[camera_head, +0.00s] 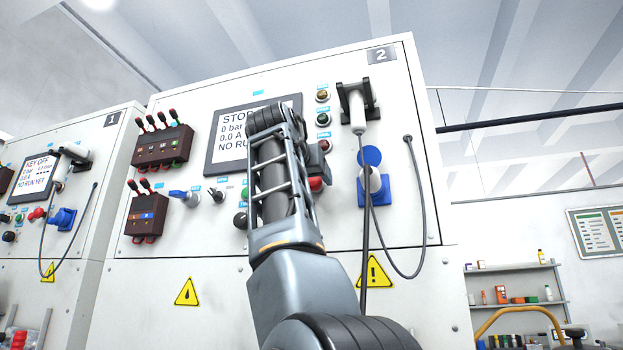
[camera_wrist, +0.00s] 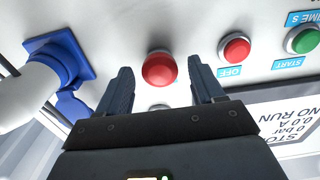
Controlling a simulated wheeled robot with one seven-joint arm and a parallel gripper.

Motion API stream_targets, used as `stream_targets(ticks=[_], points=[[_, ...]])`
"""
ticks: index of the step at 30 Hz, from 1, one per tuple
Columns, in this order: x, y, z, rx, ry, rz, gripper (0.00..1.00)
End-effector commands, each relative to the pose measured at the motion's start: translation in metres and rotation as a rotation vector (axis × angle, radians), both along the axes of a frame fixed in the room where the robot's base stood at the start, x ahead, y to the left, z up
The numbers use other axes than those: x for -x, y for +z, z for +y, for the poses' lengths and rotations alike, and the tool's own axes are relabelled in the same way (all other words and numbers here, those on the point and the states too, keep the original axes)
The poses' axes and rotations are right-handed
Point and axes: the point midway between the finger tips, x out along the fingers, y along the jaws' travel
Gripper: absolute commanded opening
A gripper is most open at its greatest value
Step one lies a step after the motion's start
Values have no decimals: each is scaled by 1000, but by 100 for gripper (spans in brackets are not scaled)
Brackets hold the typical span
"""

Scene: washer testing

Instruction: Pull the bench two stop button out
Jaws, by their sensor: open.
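Bench two is the tall white panel (camera_head: 345,65) with a "2" plate (camera_head: 381,55) at its upper right. Its red mushroom stop button (camera_wrist: 159,68) shows in the wrist view, between and just beyond my fingertips. In the head view the red button (camera_head: 316,184) is partly hidden behind my arm. My gripper (camera_wrist: 160,82) is open, with one finger on either side of the button in the picture. I see no clear contact, and the depth gap is hard to judge. The bench screen (camera_head: 234,124) reads STOP, 0 bar, NO RUN.
A smaller red OFF button (camera_wrist: 234,48) and a green START button (camera_wrist: 302,40) sit beside the stop button. A blue socket (camera_wrist: 62,62) with a white plug is on the other side. A hanging grey cable (camera_head: 420,240) loops down the panel. Bench one (camera_head: 90,150) stands left.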

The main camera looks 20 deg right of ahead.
Motion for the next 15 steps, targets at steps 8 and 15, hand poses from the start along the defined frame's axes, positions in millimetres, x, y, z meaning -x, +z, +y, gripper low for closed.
stream_targets(ticks=[8,15], points=[[-6,0,-5,-1,0,1,67],[-6,-1,-4,-1,0,1,54]])
